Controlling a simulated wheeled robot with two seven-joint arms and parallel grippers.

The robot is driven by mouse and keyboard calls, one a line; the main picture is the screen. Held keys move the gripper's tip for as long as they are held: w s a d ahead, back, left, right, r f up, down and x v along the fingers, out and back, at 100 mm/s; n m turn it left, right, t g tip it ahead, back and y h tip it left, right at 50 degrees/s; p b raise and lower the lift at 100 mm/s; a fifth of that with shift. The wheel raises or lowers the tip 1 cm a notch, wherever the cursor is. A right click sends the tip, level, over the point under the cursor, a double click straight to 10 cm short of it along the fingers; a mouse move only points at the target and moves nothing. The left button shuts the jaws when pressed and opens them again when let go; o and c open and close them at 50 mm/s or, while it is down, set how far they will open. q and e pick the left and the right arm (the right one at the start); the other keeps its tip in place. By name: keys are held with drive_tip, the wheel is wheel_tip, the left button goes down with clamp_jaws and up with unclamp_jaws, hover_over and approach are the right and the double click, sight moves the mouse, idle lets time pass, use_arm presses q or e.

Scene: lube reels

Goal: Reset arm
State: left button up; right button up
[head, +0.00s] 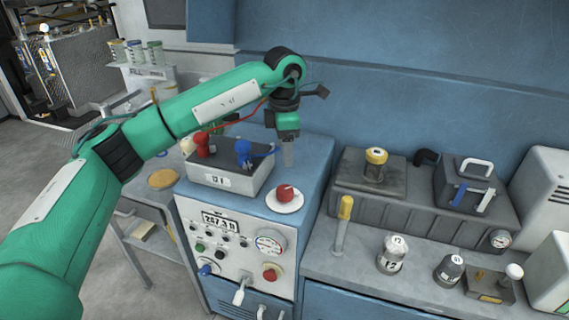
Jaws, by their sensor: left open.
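My green left arm reaches in from the left, bends at a dark joint, and hangs its left gripper (288,155) pointing down above the blue-grey cabinet (310,165). The gripper is open and appears empty; its fingers are small and blurred. It is just right of a grey box (222,178) that bears red and blue fittings (243,150), and behind a red knob (285,193) on a white disc. I cannot tell whether the fingers touch the cabinet top. My right gripper is not in view.
The cabinet's front panel carries a display (221,222), a gauge (270,242) and several knobs. At right, a grey unit (400,208) with a yellow-capped fitting (375,163) stands on the bench. Small canisters (393,254) stand in front. A side table (160,235) is at left.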

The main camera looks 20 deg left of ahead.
use_arm(q)
drive_tip(key=shift+r, duration=0.35)
